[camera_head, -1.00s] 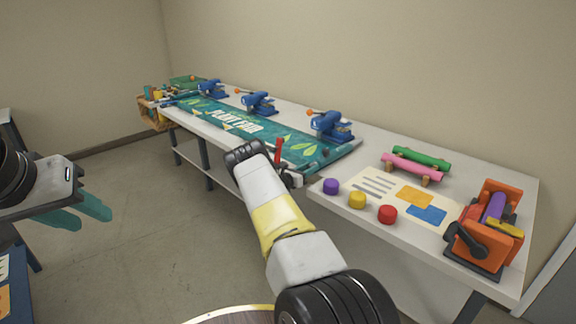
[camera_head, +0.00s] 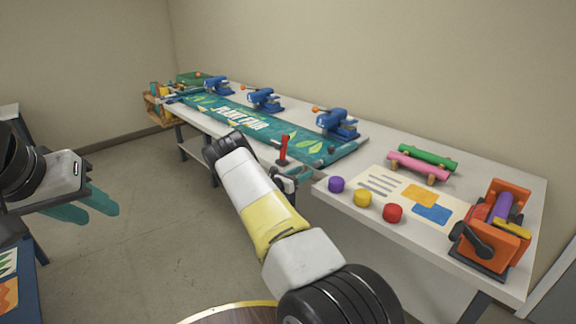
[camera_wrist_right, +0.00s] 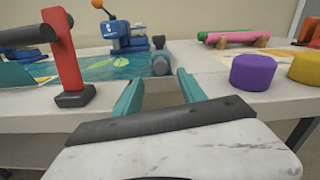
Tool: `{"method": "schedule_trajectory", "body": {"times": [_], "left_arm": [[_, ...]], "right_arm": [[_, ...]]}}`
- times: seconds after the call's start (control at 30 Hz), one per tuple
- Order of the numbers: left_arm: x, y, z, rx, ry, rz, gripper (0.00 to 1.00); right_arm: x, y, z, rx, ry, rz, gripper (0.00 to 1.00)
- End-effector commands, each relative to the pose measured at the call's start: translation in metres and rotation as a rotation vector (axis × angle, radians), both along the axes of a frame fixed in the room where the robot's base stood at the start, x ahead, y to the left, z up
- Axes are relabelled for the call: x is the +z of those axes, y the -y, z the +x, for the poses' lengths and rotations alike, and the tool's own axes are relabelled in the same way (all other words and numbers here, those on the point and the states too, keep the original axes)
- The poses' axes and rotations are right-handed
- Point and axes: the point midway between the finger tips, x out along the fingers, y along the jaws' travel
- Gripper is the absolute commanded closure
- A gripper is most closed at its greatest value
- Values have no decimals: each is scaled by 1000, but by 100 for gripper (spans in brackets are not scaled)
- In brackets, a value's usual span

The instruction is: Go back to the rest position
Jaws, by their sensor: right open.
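My left gripper (camera_head: 92,207) is at the left edge of the head view, with teal fingers over the floor and away from the tables. Its two fingers show with a narrow gap, and I cannot tell if it counts as open. My right gripper (camera_wrist_right: 158,92) is open and empty in the right wrist view, its teal fingers apart at the front edge of the long table (camera_head: 360,185).
A teal plant fair banner (camera_head: 262,128) lies on the table with blue presses (camera_head: 337,122) behind it. Purple (camera_head: 336,184), yellow and red (camera_head: 392,212) knobs sit near the front edge. An orange roller machine (camera_head: 492,230) stands at the right end.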

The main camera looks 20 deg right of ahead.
Motion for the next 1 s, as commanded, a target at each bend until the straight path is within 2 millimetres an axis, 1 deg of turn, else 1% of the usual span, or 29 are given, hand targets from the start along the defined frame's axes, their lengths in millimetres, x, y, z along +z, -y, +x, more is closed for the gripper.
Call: {"method": "schedule_trajectory", "body": {"times": [0.43,0.5,0.57,0.67,0.7,0.77,0.8,0.87,0.97,1.0], "left_arm": [[0,0,0,0,0,0,64],[0,0,0,0,0,0,64],[0,0,0,0,0,0,64],[0,0,0,0,0,0,64],[0,0,0,0,0,0,64],[0,0,0,0,0,0,64],[0,0,0,0,0,0,64],[0,0,0,0,0,0,64],[0,0,0,0,0,0,64],[0,0,0,0,0,0,64]], "right_arm": [[0,-1,-1,-2,1,1,52],[5,1,-3,-14,12,13,52],[15,5,-7,-42,38,42,52],[39,14,-24,-128,114,134,52],[52,17,-34,-172,154,185,52],[69,20,-51,-244,221,271,52],[81,20,-63,-293,267,331,52],[96,18,-81,-363,336,422,52],[120,8,-111,-472,445,570,52],[129,3,-122,-514,488,631,52]]}}
